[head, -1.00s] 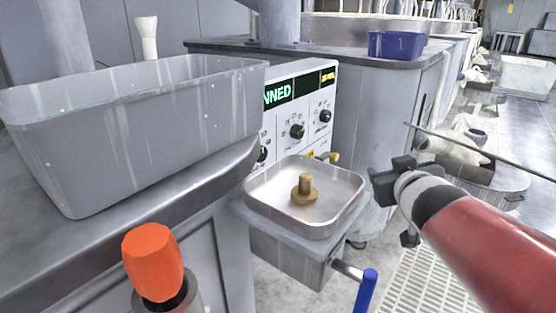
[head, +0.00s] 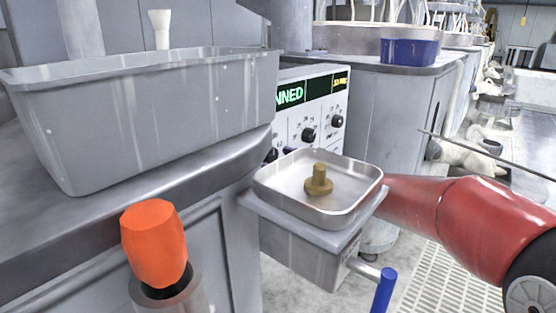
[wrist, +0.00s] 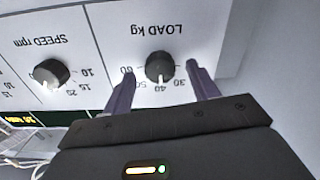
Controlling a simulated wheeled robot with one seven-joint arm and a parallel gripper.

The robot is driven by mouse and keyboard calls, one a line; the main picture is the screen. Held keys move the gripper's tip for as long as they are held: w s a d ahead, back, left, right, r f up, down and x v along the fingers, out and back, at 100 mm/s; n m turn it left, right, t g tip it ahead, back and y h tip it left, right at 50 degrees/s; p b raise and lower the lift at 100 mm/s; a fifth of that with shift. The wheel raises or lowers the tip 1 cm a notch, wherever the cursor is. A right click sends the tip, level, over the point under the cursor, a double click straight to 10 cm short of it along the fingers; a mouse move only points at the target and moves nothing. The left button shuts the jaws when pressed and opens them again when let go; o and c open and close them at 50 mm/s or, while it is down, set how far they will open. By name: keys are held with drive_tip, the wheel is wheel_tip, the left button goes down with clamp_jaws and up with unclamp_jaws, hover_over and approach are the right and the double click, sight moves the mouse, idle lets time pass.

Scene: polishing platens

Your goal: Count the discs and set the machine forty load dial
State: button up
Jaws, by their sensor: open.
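The load dial (wrist: 160,67) is a round black knob marked LOAD kg, upside down in the wrist view. Its white pointer line is at or very near the 40 mark. My gripper (wrist: 160,70) is open, with one purple-grey finger on each side of the knob; I see a gap on both sides. In the head view my arm passes behind the metal tray, and my gripper is mostly or wholly hidden there. The machine panel (head: 294,116) shows a green display ending in "NNED". I cannot make out any discs; the inside of the grey bin (head: 150,115) is hidden.
A speed dial (wrist: 50,73) sits beside the load dial. A metal tray (head: 275,184) holding a brass flanged piece (head: 319,181) juts out before the panel. An orange knob (head: 153,242) and a blue-ended handle (head: 383,290) stand nearby. A blue box (head: 408,52) is farther back.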

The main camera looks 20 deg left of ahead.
drive_tip(key=shift+x, duration=0.9)
drive_tip(key=c, duration=1)
drive_tip(key=shift+n, duration=0.4)
drive_tip(key=n+b, duration=0.1)
drive_tip(key=n, duration=0.1)
drive_tip(key=shift+n, duration=0.4)
drive_tip(key=shift+n+b, duration=1.05)
drive_tip(key=shift+n, duration=1.05)
